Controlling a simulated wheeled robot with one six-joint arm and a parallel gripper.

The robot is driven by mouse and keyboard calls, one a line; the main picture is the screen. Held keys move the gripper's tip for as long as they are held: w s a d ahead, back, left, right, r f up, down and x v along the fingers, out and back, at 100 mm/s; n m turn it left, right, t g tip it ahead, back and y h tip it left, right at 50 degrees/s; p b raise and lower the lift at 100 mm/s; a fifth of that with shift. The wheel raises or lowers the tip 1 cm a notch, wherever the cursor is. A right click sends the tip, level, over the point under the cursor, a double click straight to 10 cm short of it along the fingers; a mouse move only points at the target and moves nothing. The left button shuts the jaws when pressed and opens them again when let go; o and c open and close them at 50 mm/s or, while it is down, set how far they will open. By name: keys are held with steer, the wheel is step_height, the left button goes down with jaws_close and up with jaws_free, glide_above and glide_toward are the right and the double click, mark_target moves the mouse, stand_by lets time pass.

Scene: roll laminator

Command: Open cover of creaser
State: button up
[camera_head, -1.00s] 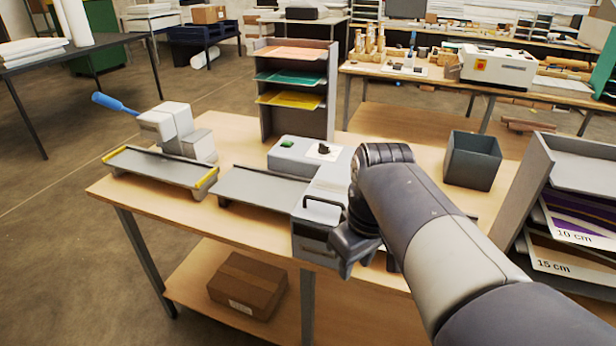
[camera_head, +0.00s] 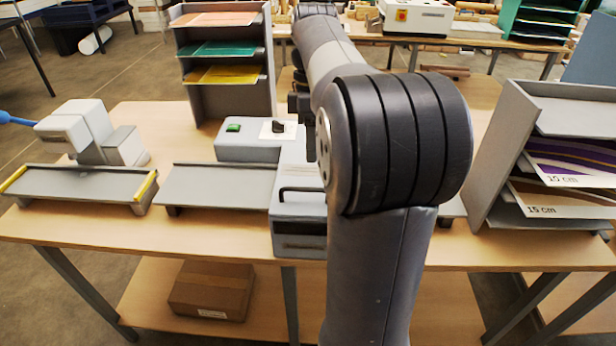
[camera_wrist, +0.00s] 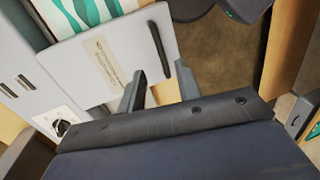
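The creaser is the grey machine (camera_head: 248,150) in the middle of the workbench, with a green button, a black knob and a flat grey feed table. Its cover (camera_head: 300,208) has a dark bar handle (camera_head: 287,190), and my arm hides the machine's right part. In the wrist view, a pale cover panel (camera_wrist: 105,62) with a label and a black handle (camera_wrist: 160,48) lies ahead of my gripper (camera_wrist: 160,82). My fingers are apart with nothing between them, and the handle is just beyond the tips. The gripper is mostly hidden behind my arm in the head view.
A blue-handled device (camera_head: 85,135) with a yellow-edged tray stands at left. A paper rack (camera_head: 225,100) is behind the machine; a larger sheet rack (camera_head: 500,165) stands at right. A cardboard box (camera_head: 212,288) is on the lower shelf. A black knob (camera_wrist: 62,127) is near my gripper.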

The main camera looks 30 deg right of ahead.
steer(key=f, duration=0.2)
steer(key=s+f, duration=0.1)
steer(key=f, duration=0.2)
steer(key=a+f, duration=0.1)
steer(key=f, duration=0.1)
steer(key=shift+s+f, duration=0.15)
steer(key=shift+f, duration=0.2)
jaws_close()
